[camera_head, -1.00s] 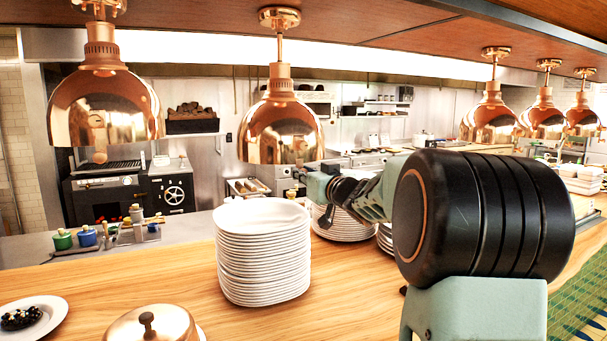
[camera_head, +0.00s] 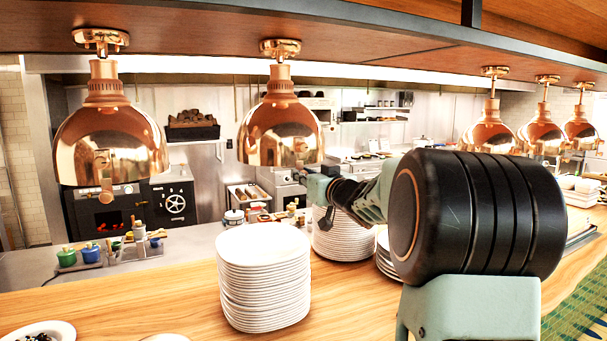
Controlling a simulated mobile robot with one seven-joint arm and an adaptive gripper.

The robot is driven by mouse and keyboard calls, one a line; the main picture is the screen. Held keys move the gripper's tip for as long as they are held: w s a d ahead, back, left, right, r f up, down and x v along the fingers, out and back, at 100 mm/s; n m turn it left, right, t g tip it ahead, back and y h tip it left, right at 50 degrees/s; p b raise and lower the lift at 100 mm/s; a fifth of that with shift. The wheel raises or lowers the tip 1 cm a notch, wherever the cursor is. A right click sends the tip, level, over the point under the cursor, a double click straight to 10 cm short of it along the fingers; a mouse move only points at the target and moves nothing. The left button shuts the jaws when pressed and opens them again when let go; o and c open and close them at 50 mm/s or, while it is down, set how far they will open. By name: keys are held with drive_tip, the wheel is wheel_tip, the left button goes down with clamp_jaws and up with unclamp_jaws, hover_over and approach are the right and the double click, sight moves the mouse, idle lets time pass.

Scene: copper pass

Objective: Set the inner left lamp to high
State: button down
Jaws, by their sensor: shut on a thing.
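The inner left lamp (camera_head: 281,130) is a shiny copper dome hanging from the ceiling left of centre. A small copper-coloured control knob (camera_head: 300,148) shows at its front, near the lower rim. My arm reaches in from the right. My gripper (camera_head: 300,176) is just below the rim, small and dark at the end of the arm. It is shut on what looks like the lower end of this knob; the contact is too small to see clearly. The outer left lamp (camera_head: 110,135) has a similar knob (camera_head: 105,178) hanging free.
A tall stack of white plates (camera_head: 264,280) stands on the wooden counter (camera_head: 190,295) below the lamp. More plates (camera_head: 342,238) stand behind my arm. Several copper lamps (camera_head: 490,128) hang at the right. Small green and blue pots (camera_head: 78,256) stand at the left.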

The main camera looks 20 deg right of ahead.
drive_tip(key=shift+r, duration=0.4)
drive_tip(key=c, duration=2.2)
unclamp_jaws()
drive_tip(key=shift+c, duration=0.2)
drive_tip(key=o, duration=0.4)
drive_tip(key=shift+o, duration=0.2)
drive_tip(key=shift+f, duration=0.15)
drive_tip(key=s, duration=1.2)
drive_tip(key=shift+d, duration=0.2)
